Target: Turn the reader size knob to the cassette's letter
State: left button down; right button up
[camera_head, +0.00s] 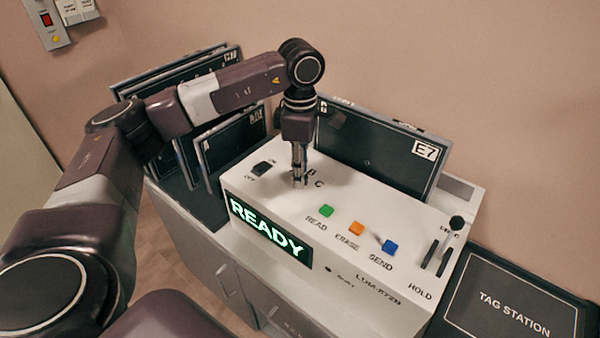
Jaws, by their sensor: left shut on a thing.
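The reader (345,262) is a white box with a lit green READY display (268,232). My left gripper (299,181) points straight down onto its top and is shut on the size knob, which is mostly hidden by the fingers. The letters B and C show just right of the fingers; any other letter and the knob's pointer are hidden or too small to tell. A dark cassette (375,155) stands upright behind the reader with an E7 label; a small label at its upper left corner is too small to read. My right gripper is out of view.
More dark cassettes (232,140) stand at left. A TAG STATION pad (512,300) lies at right.

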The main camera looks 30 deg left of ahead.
pick_arm(q)
jog(key=shift+r+n, duration=0.1)
jog(key=shift+n, duration=1.6)
jog(key=c, duration=1.6)
grip_release()
notch_tip(320, 180, up, 12)
